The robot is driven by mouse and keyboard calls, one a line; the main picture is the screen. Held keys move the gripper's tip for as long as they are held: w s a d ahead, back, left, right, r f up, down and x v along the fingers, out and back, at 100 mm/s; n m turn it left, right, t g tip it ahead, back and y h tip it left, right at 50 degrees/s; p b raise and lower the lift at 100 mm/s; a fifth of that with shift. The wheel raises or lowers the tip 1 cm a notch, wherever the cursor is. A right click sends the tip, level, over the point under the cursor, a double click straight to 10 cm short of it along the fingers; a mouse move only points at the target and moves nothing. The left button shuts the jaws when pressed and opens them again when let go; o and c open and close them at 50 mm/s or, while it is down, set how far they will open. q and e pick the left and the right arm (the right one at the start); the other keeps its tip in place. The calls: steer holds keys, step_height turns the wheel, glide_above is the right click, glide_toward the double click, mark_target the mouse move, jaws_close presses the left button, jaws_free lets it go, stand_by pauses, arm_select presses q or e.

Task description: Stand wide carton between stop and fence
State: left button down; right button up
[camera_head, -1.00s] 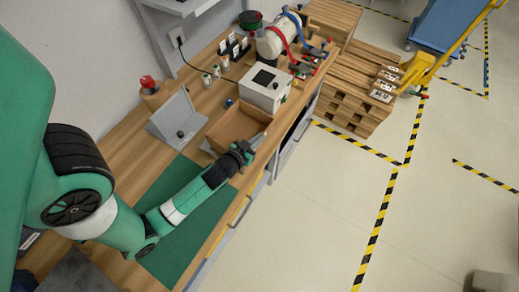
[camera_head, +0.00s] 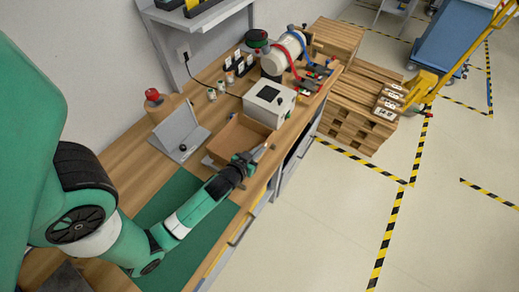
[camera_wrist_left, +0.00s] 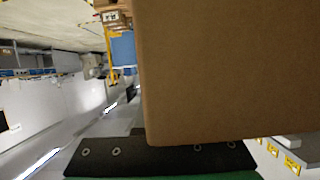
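A brown box (camera_head: 236,138), probably the carton, is on the wooden bench in the head view, beside my left gripper (camera_head: 257,156). In the left wrist view a large plain brown carton face (camera_wrist_left: 235,70) fills the right side, very close to the camera. Its lower edge meets the dark gripper body (camera_wrist_left: 150,157). The left fingers are hidden there and too small to read in the head view, so I cannot tell whether they grip it. I cannot clearly identify the stop or the fence. My right gripper is not in view.
A grey angled plate (camera_head: 180,132) and a white box with a dark screen (camera_head: 269,102) stand near the brown box. A green mat (camera_head: 205,243) lies under my left arm. A red-topped button (camera_head: 153,97) stands by the wall. Wooden pallets (camera_head: 358,112) are beyond the bench.

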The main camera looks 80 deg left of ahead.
arm_select(q)
steer(key=shift+f+b, duration=2.65)
steer(key=shift+f, duration=0.7)
steer(key=shift+f+b, duration=0.35)
steer(key=shift+f, duration=0.05)
steer(key=c, duration=1)
jaws_free()
steer(key=shift+o, duration=0.2)
steer(key=v, duration=1)
steer(key=shift+s+d, duration=0.2)
steer(key=shift+d, duration=0.15)
steer(key=shift+s+d+r, duration=0.2)
steer(key=shift+s+r, duration=0.15)
